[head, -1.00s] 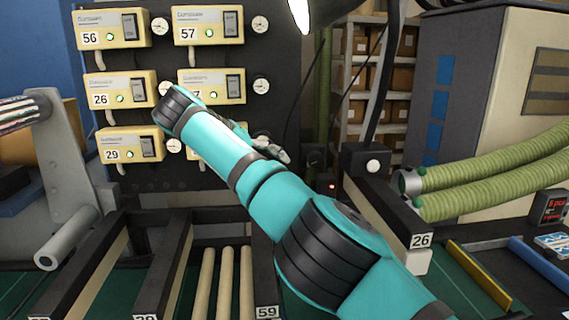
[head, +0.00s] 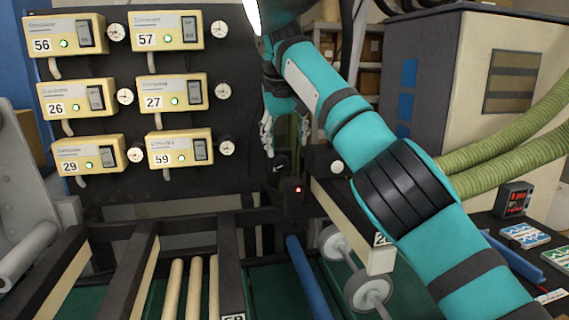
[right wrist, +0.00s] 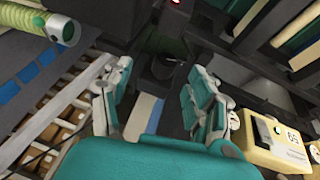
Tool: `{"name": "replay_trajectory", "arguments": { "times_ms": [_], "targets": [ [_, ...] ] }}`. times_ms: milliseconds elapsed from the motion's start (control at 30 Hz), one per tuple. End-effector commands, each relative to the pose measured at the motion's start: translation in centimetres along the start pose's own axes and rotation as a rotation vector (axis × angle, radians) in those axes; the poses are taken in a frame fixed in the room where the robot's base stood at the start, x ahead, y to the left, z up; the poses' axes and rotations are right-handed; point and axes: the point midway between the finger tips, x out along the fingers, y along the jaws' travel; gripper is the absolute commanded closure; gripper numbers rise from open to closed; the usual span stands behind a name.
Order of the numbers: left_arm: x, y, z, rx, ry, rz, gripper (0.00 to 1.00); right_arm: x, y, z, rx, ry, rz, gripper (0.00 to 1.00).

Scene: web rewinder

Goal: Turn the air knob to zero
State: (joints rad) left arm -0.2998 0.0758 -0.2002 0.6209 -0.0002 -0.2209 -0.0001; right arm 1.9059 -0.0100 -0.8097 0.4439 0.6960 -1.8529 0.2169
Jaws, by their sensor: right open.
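A dark round knob (right wrist: 165,66), probably the air knob, shows in the right wrist view beyond and between my right fingers. In the head view a small dark knob-like part (head: 279,168) sits low at the right edge of the black panel. My right gripper (head: 286,144) hangs fingers down just above it, open and apparently empty. In the right wrist view its two teal and grey fingers (right wrist: 160,78) stand apart, with the knob between them in the picture. I cannot see any contact. The knob's pointer and scale are too small to read. My left gripper is not in view.
Yellow numbered boxes (head: 175,93) with green lights and round gauges (head: 220,92) fill the panel (head: 240,60). A red light (head: 298,189) is below the gripper. A dark box with a white round button (head: 336,167) stands close right. Green hoses (head: 510,130) run at the right.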

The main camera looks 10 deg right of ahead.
Motion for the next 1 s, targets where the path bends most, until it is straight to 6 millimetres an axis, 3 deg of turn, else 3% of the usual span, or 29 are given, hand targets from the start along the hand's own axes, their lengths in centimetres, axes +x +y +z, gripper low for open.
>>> {"name": "replay_trajectory", "arguments": {
  "times_ms": [200,400,767,1000],
  "targets": [
    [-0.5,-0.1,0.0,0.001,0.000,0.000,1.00,3.6,-0.1,0.1,-0.003,-0.005,0.004,0.41],
    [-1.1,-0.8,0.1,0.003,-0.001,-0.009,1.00,5.9,-0.1,0.0,-0.003,-0.003,0.004,0.41],
    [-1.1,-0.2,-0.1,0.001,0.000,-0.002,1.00,6.5,-0.1,0.1,-0.002,-0.002,0.004,0.41],
    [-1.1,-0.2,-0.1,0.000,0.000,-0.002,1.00,6.5,-0.1,0.1,-0.002,-0.002,0.004,0.73]
  ]
}}
